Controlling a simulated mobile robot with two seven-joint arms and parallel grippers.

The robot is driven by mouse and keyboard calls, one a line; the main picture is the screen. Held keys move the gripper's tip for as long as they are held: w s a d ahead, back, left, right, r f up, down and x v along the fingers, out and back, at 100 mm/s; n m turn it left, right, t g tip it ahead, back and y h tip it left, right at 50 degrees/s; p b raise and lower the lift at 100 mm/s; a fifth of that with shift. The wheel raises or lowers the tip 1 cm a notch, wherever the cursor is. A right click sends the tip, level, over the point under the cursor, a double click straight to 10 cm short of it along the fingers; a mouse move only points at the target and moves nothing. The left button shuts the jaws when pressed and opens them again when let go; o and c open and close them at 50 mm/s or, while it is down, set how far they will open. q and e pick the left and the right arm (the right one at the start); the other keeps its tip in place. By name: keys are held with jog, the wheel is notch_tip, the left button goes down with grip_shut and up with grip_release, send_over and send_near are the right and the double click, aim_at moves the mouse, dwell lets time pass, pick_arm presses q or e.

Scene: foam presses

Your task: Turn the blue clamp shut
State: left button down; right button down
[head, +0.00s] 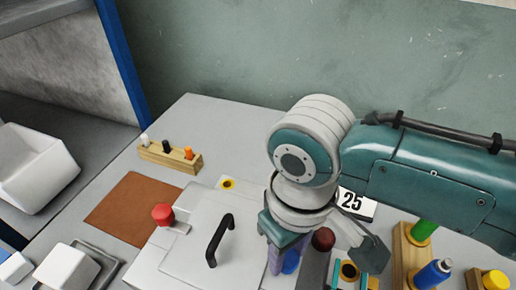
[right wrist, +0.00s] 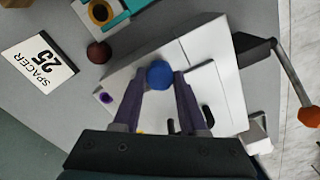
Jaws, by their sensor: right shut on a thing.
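The blue clamp (head: 291,262) shows as a blue knob at the right edge of the white press (head: 185,262), partly hidden by my gripper. In the right wrist view the round blue knob (right wrist: 159,75) sits between my two purple fingertips. My right gripper (head: 276,256) points down at the press and is shut on the blue clamp. The press has a black handle (head: 217,242) on top and a red knob (head: 162,213) at its far left. I cannot tell how far the clamp is turned. My left gripper is not in view.
A dark red ball (head: 323,239) and a teal fixture with a yellow ring (head: 349,271) stand close right of my gripper. A "25" spacer card (head: 357,204) lies behind. A peg rack (head: 170,157), brown mat (head: 131,208) and white bin (head: 32,168) are left.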

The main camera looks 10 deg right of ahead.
jog(key=shift+n, duration=0.3)
jog(key=n+p, duration=0.1)
jog(key=n, duration=0.2)
jog(key=shift+r+p, duration=0.1)
jog(key=shift+p, duration=0.25)
jog(key=n+p, duration=0.1)
jog(key=n, duration=1.3)
jog(key=shift+n, duration=0.3)
jog(key=shift+c, duration=2.2)
grip_release()
